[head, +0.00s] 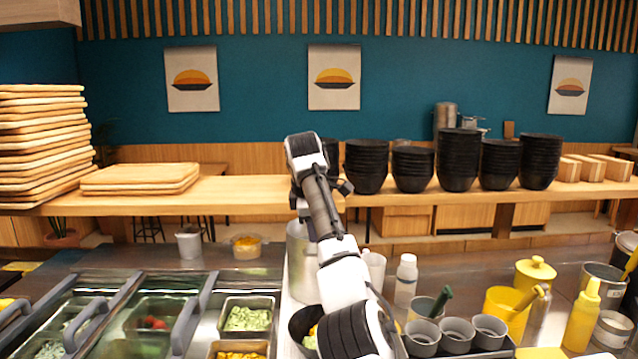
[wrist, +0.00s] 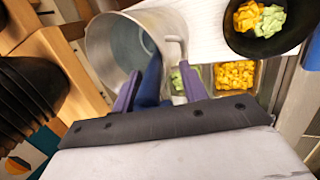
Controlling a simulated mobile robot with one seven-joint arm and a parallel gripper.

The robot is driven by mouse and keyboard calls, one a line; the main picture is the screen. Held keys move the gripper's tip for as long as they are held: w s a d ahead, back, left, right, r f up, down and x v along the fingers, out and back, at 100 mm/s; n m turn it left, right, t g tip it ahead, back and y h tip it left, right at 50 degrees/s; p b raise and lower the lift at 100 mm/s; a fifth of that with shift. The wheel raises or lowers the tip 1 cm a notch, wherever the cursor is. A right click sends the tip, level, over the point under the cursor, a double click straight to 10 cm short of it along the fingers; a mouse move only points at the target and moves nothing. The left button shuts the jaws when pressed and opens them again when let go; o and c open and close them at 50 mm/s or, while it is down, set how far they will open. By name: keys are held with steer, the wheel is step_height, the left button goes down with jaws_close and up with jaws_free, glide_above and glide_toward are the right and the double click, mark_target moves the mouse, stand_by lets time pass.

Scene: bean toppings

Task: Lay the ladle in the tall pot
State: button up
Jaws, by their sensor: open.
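The tall pot is a grey metal cylinder (head: 301,262), partly hidden behind my arm in the head view. In the wrist view its open mouth and wall (wrist: 98,48) lie just beyond my fingers. My gripper (wrist: 158,85) is open, its two purple fingers spread by the pot's rim. A dark blue handle-like piece (wrist: 151,84) shows between the fingers, and a grey hooked metal piece (wrist: 174,44) is at the rim beside it. These look like parts of the ladle, but its bowl is not clear. I cannot tell whether the fingers touch it.
A black bowl with orange and green toppings (wrist: 262,52) is near the pot. Stacked black bowls (head: 457,160) line the wooden shelf (head: 240,188) behind. Grey cups (head: 457,334), a white bottle (head: 406,280) and yellow containers (head: 503,312) crowd the right; topping trays (head: 247,318) are left.

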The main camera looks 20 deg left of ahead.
steer(key=b+v, duration=0.1)
steer(key=v, duration=1.3)
